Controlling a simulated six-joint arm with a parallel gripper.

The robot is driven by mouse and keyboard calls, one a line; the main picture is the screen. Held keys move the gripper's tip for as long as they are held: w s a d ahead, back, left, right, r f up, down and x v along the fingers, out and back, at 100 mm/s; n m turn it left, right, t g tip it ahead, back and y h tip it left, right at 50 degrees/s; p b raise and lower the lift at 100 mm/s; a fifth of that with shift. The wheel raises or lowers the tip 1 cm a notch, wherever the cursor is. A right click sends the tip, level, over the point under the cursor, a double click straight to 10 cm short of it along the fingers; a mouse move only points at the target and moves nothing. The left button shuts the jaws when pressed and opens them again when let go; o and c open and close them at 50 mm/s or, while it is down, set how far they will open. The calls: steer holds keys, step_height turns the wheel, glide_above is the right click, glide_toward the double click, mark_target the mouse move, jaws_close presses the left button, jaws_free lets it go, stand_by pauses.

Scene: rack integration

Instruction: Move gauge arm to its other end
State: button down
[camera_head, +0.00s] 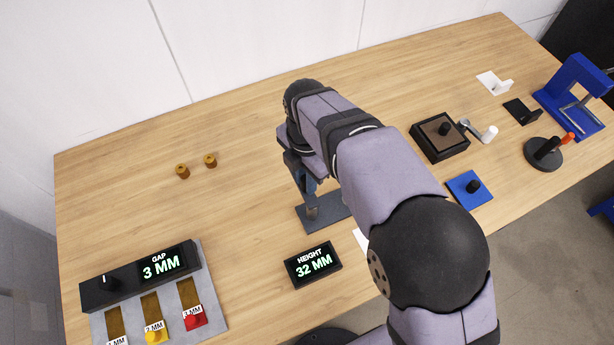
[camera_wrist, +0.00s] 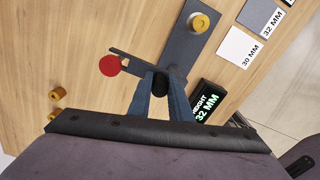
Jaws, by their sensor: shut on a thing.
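The gauge stands on a dark grey base plate (camera_wrist: 190,48); part of the plate also shows in the head view (camera_head: 335,212). The height display (camera_head: 313,265) reads 32 MM.
A gap panel (camera_head: 140,285) reading 3 MM stands at the lower left. Two brass pieces (camera_head: 182,171) lie on the table to the left. Cards marked 30 MM (camera_wrist: 239,47) and 32 MM (camera_wrist: 262,17) lie beside the gauge.

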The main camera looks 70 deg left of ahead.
steer(key=c, duration=1.6)
jaws_free()
steer(key=shift+s, duration=0.1)
steer(key=shift+r, duration=0.1)
steer(key=shift+r+b, duration=1.25)
steer(key=shift+r, duration=2.4)
